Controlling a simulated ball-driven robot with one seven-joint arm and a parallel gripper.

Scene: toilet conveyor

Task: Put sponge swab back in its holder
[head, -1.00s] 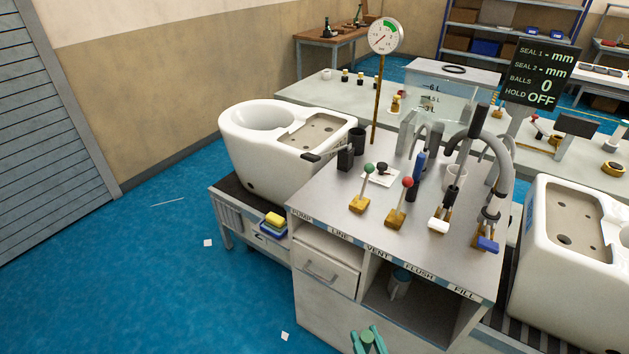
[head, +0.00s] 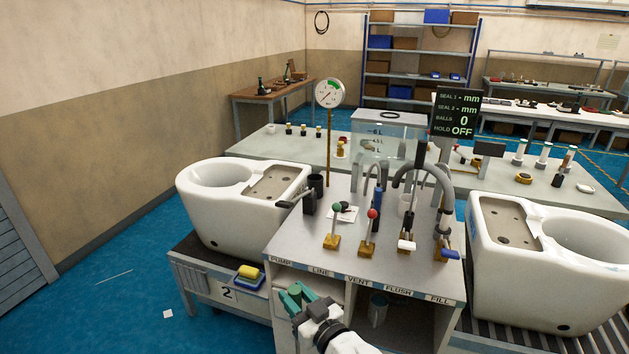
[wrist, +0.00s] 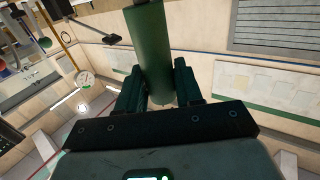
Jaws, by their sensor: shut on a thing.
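My gripper (head: 295,294) is low in front of the bench, left of its open shelf. In the wrist view my gripper (wrist: 157,88) is shut on a dark green cylinder (wrist: 150,45), which looks like the swab's handle. The cylinder runs out of the top of the wrist view, so no sponge end shows. In the head view the held part is hard to tell from the green fingers.
The bench top (head: 290,247) carries several levers, a hose and a gauge (head: 329,92) on a post. White toilets stand left (head: 215,225) and right (head: 545,290). A yellow sponge (head: 249,271) lies in a blue tray at left.

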